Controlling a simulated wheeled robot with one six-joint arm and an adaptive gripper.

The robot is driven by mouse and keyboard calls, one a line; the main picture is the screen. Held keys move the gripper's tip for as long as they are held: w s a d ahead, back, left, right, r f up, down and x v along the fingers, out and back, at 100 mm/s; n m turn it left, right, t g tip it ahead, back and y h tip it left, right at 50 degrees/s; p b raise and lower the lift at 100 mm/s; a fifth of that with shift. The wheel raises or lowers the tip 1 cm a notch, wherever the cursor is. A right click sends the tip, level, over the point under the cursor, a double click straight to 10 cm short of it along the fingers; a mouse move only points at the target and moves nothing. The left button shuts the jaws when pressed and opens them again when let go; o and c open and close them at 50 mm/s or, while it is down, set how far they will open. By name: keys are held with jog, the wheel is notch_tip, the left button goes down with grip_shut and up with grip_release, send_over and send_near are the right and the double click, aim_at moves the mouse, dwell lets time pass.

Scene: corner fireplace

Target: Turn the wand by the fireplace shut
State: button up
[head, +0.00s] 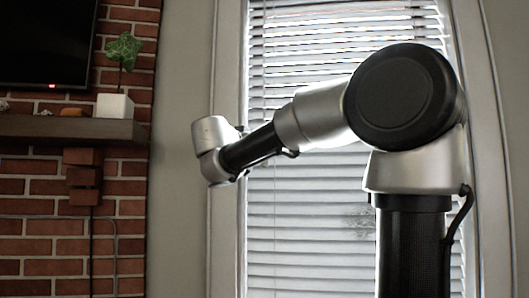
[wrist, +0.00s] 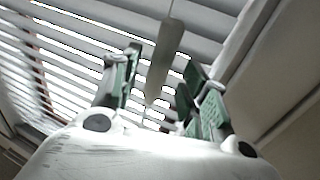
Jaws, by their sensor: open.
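The wand (wrist: 164,58) is a grey, thicker handle on a thin stem, hanging in front of the blind in the wrist view. My gripper (wrist: 160,72) is open, with green-padded fingers on both sides of the wand. The wand shows between the fingers, with gaps on both sides; I cannot tell its exact depth. The blind (head: 310,185) has white horizontal slats, and light shows through gaps between them. It also fills the upper part of the wrist view (wrist: 75,58). In the head view my arm reaches left across the window, and my fingers are hidden behind its end.
The window frame (head: 228,230) stands close to my wrist; its edge also shows at the right in the wrist view (wrist: 250,75). At the left are a brick wall (head: 45,240), a mantel shelf (head: 65,128) and a potted plant (head: 115,103).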

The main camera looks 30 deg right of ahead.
jog(key=x, duration=0.4)
jog(key=shift+w+d, duration=0.15)
grip_shut()
